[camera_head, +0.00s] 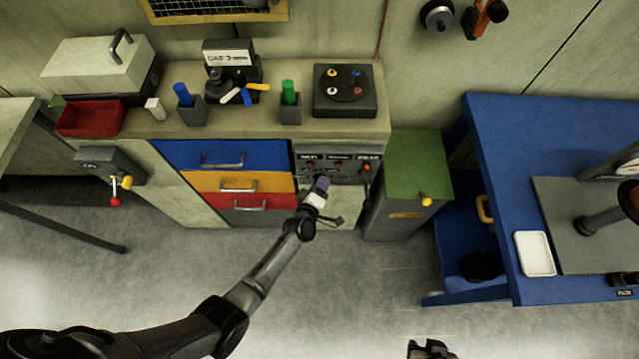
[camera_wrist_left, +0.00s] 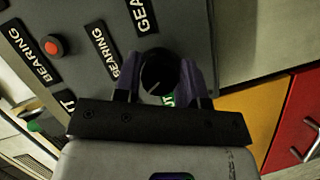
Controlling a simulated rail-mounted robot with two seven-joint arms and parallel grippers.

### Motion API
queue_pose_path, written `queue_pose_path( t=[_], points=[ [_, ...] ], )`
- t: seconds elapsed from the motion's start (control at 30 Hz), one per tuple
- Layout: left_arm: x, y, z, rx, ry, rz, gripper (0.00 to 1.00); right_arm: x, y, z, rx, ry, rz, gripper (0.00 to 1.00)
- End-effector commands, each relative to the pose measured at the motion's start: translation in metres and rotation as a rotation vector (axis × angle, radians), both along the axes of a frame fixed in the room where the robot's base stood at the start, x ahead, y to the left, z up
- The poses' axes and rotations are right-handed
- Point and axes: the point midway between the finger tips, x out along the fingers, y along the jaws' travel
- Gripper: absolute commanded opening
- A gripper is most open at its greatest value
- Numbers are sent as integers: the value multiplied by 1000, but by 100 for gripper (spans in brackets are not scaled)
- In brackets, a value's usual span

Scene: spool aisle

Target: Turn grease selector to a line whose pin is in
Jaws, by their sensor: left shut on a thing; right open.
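The grease panel (camera_head: 341,174) is on the cabinet front, with a row of labels and several small red pins or buttons. My left gripper (camera_head: 322,184) is at the panel's lower left. In the left wrist view its purple fingers (camera_wrist_left: 166,78) are shut on a round dark selector knob (camera_wrist_left: 158,72) with a pale pointer mark. The label GEAR (camera_wrist_left: 142,15) and two labels reading BEARING (camera_wrist_left: 32,50) lie around it, with a red button (camera_wrist_left: 53,47) at left. Another label is partly covered by my gripper. My right gripper (camera_head: 430,349) is at the bottom edge, partly cut off.
Blue, yellow and red drawers (camera_head: 239,185) are left of the panel. A grey bin with a green lid (camera_head: 417,165) stands right of it. A blue table (camera_head: 560,120) is further right. The floor in front is clear.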

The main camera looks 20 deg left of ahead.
Motion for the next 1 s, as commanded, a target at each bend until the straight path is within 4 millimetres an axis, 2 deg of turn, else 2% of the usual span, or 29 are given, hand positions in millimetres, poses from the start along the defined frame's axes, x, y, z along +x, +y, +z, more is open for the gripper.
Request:
queue_pose_path(
  t=[0.3, 0.33, 0.6, 0.87, 1.0],
  points=[
    [0, 0, 0, 1, -1, 2, 14, 0, -2, 0, -8, 0, 5, 43],
    [0, 0, 0, 1, -1, 2, 38, 0, -3, 0, -8, 1, 6, 43],
    [0, 0, 0, 0, 0, 1, 63, 0, -3, 0, -11, 0, 7, 43],
    [-2, 0, 0, 0, 0, 1, 63, 0, -2, 1, -7, 0, 5, 43],
    [-14, 0, 3, 0, 1, 0, 63, 0, -1, 5, -4, 0, 3, 43]
  ],
)
